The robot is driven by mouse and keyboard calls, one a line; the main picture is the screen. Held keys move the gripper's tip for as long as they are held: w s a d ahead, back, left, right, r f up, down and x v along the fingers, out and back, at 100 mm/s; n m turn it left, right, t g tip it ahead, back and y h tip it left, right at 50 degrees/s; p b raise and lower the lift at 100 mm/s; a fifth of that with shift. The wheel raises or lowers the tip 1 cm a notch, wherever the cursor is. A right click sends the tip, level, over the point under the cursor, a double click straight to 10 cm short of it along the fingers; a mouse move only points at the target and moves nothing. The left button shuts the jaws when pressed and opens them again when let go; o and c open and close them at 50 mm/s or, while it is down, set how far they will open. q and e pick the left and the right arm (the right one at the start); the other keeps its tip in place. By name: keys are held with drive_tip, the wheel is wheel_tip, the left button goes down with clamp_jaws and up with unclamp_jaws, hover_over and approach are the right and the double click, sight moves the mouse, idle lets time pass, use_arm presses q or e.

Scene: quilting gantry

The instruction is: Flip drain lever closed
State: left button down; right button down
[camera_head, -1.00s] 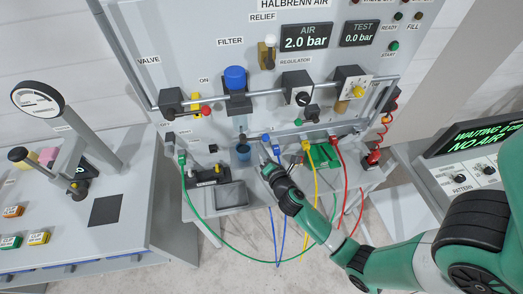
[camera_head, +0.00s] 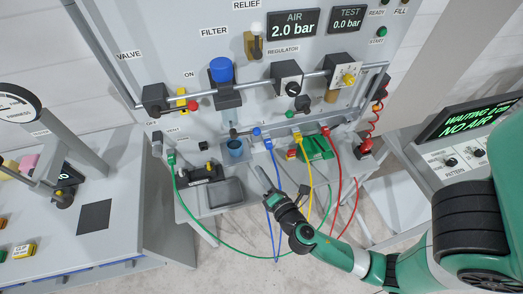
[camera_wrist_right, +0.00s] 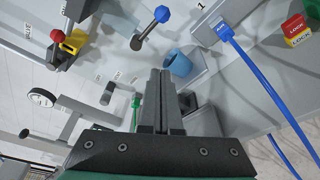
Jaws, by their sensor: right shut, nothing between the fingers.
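Under the blue-topped filter (camera_head: 221,70), a short metal drain lever (camera_head: 235,132) sits just above a blue cup (camera_head: 235,149). In the right wrist view, a metal lever with a blue knob (camera_wrist_right: 161,14) stands out near the blue cup (camera_wrist_right: 178,65); it appears to be the drain lever. My right gripper (camera_head: 264,178) is in front of and below the cup, to its right, apart from the lever. In the wrist view its fingers (camera_wrist_right: 160,75) are together with nothing between them. My left gripper is out of view.
Blue (camera_head: 272,185), green (camera_head: 185,200), yellow (camera_head: 306,170) and red (camera_head: 337,170) hoses hang around my right arm. A dark tray (camera_head: 227,193) lies left of my gripper. A red-knobbed valve (camera_head: 192,105) is on the pipe above left.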

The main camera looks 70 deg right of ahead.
drive_tip(key=shift+w+f, duration=0.1)
drive_tip(key=shift+w, duration=0.05)
drive_tip(key=p, duration=0.2)
approach(247, 133)
drive_tip(key=w+d+f, duration=0.3)
drive_tip(key=w+d, duration=0.1)
drive_tip(key=shift+s+d+p, duration=0.2)
drive_tip(key=shift+d+p, duration=0.25)
drive_tip(key=shift+d, duration=0.05)
drive_tip(key=p, duration=0.1)
drive_tip(key=r+n+p, duration=0.1)
drive_tip(key=shift+s+d+g+p, duration=0.15)
drive_tip(key=shift+d+g+p, duration=0.1)
drive_tip(key=shift+g+p, duration=0.05)
